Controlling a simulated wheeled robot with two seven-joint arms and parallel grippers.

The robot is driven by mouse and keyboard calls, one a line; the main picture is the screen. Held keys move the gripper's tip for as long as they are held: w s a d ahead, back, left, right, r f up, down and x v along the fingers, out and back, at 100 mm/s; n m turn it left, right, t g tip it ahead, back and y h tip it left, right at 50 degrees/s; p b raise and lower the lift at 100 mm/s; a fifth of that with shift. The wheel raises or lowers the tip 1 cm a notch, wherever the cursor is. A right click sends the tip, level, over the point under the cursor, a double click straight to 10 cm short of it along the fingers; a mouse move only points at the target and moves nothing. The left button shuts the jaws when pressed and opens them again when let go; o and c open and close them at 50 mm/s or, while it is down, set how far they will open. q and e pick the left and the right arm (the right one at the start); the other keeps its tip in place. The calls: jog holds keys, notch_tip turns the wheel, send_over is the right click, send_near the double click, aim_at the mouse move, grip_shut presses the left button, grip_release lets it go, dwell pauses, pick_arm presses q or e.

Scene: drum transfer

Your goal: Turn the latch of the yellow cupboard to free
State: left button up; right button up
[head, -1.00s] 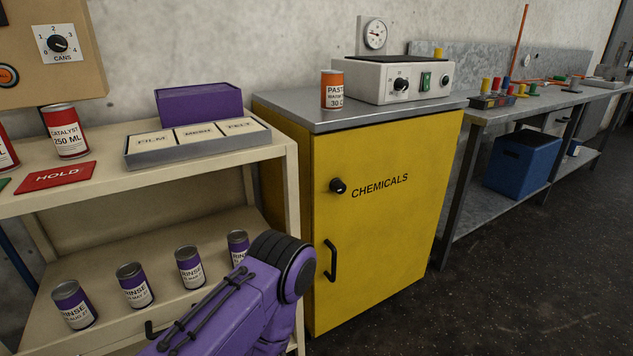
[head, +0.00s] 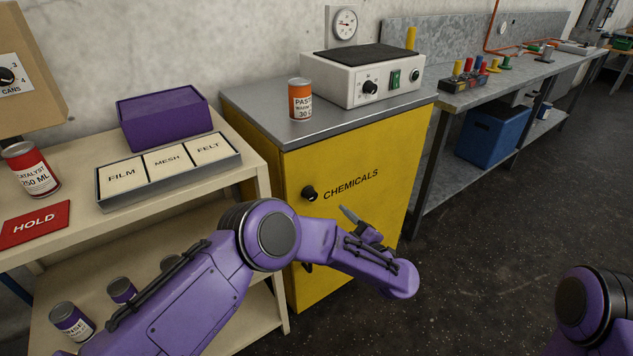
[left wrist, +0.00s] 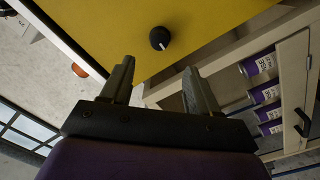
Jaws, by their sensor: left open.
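The yellow cupboard (head: 350,165) marked CHEMICALS stands in the middle of the head view with its door shut. Its latch is a round black knob (head: 309,193) with a light mark, left of the lettering. The knob also shows in the left wrist view (left wrist: 160,38), ahead of the fingers and apart from them. My left gripper (head: 347,214) is in front of the door, to the right of and below the knob. In the left wrist view its two fingers (left wrist: 157,80) are apart with nothing between them. My left arm hides most of the door handle. My right gripper is out of view.
A cream shelf (head: 262,190) with tins and trays stands left of the cupboard. An orange paste tin (head: 300,100) and a white device (head: 368,78) stand on the cupboard top. A grey bench (head: 470,92) runs to the right. The floor at the right is clear.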

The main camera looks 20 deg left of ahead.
aim_at(313, 197)
pick_arm(q)
jog(key=x, duration=1)
jog(key=shift+w+a+r, duration=0.1)
jog(key=shift+w+a, duration=0.05)
jog(key=shift+a, duration=0.05)
jog(key=c, duration=1)
